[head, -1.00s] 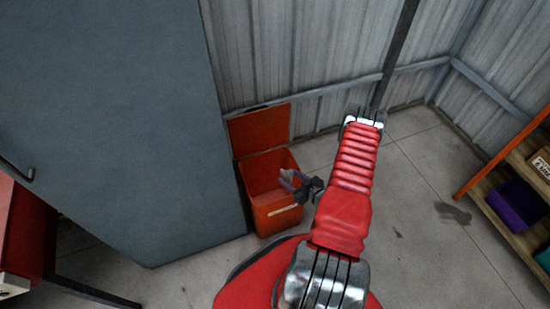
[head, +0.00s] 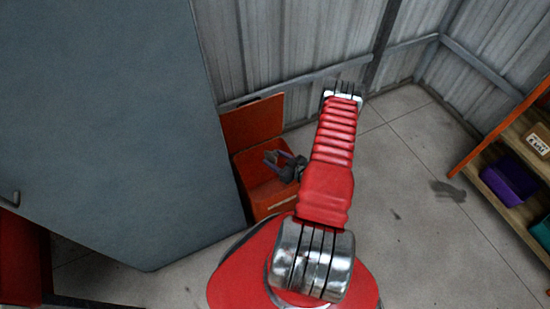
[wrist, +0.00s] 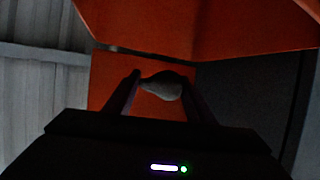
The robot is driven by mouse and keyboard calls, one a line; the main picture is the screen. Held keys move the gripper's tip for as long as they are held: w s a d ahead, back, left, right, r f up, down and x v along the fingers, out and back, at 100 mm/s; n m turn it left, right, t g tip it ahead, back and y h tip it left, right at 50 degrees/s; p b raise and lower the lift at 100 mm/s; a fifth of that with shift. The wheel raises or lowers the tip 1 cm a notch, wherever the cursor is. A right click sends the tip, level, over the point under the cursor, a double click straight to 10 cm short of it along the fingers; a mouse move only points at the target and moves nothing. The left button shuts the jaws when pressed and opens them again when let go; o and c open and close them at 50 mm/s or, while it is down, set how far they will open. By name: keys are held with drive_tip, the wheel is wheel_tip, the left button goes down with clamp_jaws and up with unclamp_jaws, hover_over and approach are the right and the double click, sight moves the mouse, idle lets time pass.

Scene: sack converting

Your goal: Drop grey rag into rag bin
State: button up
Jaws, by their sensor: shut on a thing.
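The rag bin (head: 268,203) is an orange box with its lid (head: 254,122) raised, standing on the floor by the corrugated wall. My gripper (head: 278,158) is over the bin's opening in the head view. In the wrist view the grey rag (wrist: 163,85) sits between the two fingers of my gripper (wrist: 158,84), which are shut on it. Orange bin surfaces show behind the rag. In the head view the rag is too small to make out clearly, and my arm covers the bin's right side.
A large grey cabinet (head: 115,120) stands close to the left of the bin. Shelves at the right hold a purple bin (head: 510,180) and a carton (head: 538,140). The concrete floor (head: 410,190) between is clear apart from dark stains.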

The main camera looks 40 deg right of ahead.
drive_tip(key=shift+f, duration=2.95)
drive_tip(key=o, duration=1.1)
drive_tip(key=shift+o, duration=0.2)
drive_tip(key=shift+s, duration=0.15)
drive_tip(key=shift+v, duration=6.75)
drive_tip(key=shift+s, duration=0.1)
